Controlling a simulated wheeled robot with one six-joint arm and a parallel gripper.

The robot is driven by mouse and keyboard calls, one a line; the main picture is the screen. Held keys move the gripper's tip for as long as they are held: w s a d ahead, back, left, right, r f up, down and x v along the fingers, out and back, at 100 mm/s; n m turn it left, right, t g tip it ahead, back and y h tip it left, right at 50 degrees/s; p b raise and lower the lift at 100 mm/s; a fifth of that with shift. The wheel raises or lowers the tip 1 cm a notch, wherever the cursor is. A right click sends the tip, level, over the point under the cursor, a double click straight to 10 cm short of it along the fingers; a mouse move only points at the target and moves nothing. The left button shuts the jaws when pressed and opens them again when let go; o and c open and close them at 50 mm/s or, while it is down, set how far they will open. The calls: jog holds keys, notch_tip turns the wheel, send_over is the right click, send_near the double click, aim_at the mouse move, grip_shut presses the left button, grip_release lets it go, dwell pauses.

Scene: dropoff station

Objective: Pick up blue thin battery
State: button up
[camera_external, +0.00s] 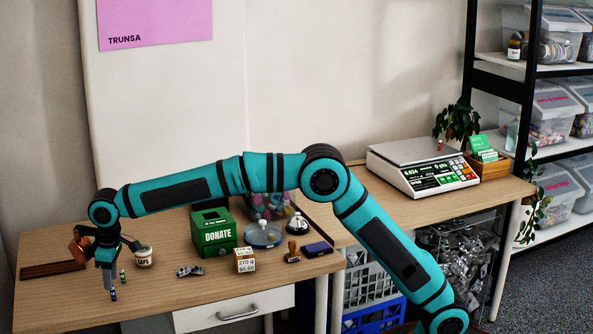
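A small thin blue battery (113,294) stands upright near the front edge of the left wooden table (205,301). My gripper (108,284) points down at the table's left side, its fingertips just above or beside the blue battery. The fingers overlap from this side, so their gap is hidden. I cannot tell whether they touch the battery. A small green battery (122,275) stands just right of the fingers, a little farther back.
A white jar (144,259) stands right of my gripper, a dark wooden rack (52,269) left. Silver items (190,271), a price box (245,261), a green donation box (213,233) and a wooden stamp (292,253) stand farther right. The table's front middle is clear.

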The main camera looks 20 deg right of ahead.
aim_at(114, 300)
notch_tip(114, 300, down, 5)
jog(key=shift+s+a+r, duration=0.1)
jog(key=shift+a+r, duration=0.05)
grip_shut()
jog(key=shift+r, duration=0.1)
